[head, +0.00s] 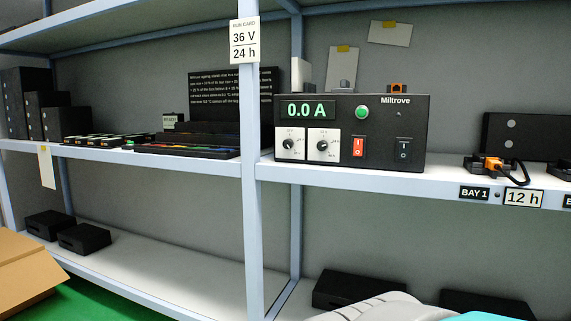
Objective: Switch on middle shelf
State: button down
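A black power supply labelled Miltrove (379,126) stands on the middle shelf (340,174), right of the shelf post. Its display (306,110) reads 0.0 A in green. On its front are a red rocker switch (358,147), a black rocker switch (403,150), a round green button or lamp (361,112) and two white-plated dials (290,145) (323,145). Both rockers carry white marks; their positions are too small to tell. My gripper is not in view.
A run card (245,40) reading 36 V, 24 h hangs on the post (251,220). An orange connector with a black cable (494,165) lies right at BAY 1 (474,193). Black boxes stand at the left and on the lower shelf. The air before the power supply looks clear.

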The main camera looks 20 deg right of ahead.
aim_at(403, 146)
jog(key=z, duration=1.25)
